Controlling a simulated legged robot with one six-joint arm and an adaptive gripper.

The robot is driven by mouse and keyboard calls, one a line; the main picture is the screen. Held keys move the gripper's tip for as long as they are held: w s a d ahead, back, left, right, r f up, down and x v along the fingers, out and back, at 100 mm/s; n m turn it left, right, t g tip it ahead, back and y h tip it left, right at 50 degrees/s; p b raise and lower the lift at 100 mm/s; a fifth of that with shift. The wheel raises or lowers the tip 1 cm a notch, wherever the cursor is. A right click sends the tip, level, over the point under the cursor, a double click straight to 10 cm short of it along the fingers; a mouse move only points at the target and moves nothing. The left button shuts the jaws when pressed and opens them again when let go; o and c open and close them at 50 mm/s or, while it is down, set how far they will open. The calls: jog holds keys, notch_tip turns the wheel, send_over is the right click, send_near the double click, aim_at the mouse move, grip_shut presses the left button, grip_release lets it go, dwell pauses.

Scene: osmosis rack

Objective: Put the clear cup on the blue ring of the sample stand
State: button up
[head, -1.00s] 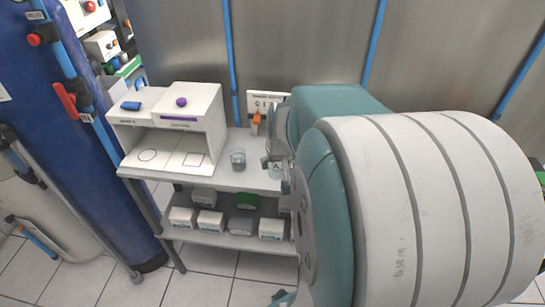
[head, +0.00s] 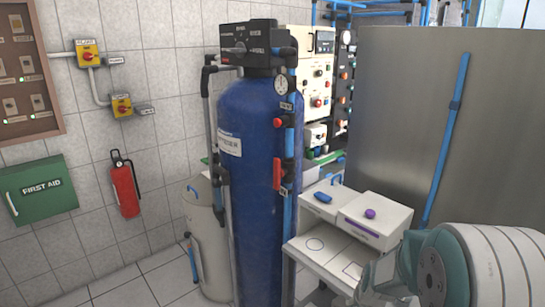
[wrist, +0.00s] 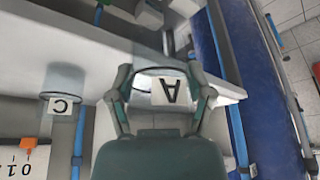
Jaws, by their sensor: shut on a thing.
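My gripper (wrist: 161,82) is shut on a clear cup (wrist: 150,72) with a white label marked A, which looks upside down in the wrist view. Its fingers are on either side of the cup. In the head view my arm covers the lower right, and I cannot make out the cup clearly there. The sample stand (head: 337,262) is a white unit at lower right of centre.
Another cup (wrist: 61,104), labelled C, stands left in the wrist view, apart from my gripper. A tall blue tank (head: 250,170) stands left of the sample stand. A grey metal panel (head: 405,120) rises behind it. A blue object (head: 322,197) and purple knob (head: 370,213) top the stand.

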jog(key=w+a+f+n, duration=0.1)
jog(key=w+a+f, duration=0.2)
jog(key=a+f, duration=0.4)
jog(key=shift+w+a+n+y, duration=0.2)
jog(key=shift+a+n+y, duration=0.15)
jog(key=shift+a, duration=0.5)
jog(key=shift+d+r, duration=0.1)
jog(key=s+d+r+m+h, duration=0.3)
jog(key=s+d+r+m, duration=0.3)
jog(key=s+d+r, duration=1.3)
jog(key=shift+g+y, duration=0.25)
jog(key=shift+g, duration=0.15)
jog(key=w+d+f, duration=0.2)
jog(key=w+f, duration=0.1)
jog(key=w, duration=0.1)
jog(key=w+d+f, duration=0.3)
jog(key=w, duration=0.1)
jog(key=w+d+f, duration=0.3)
jog(key=w, duration=0.1)
jog(key=shift+w+d+f, duration=0.1)
jog(key=shift+d+f, duration=0.05)
jog(key=shift+f, duration=0.05)
jog(key=shift+w+d+f, duration=0.1)
jog(key=shift+w+f, duration=0.05)
jog(key=shift+f, duration=1.6)
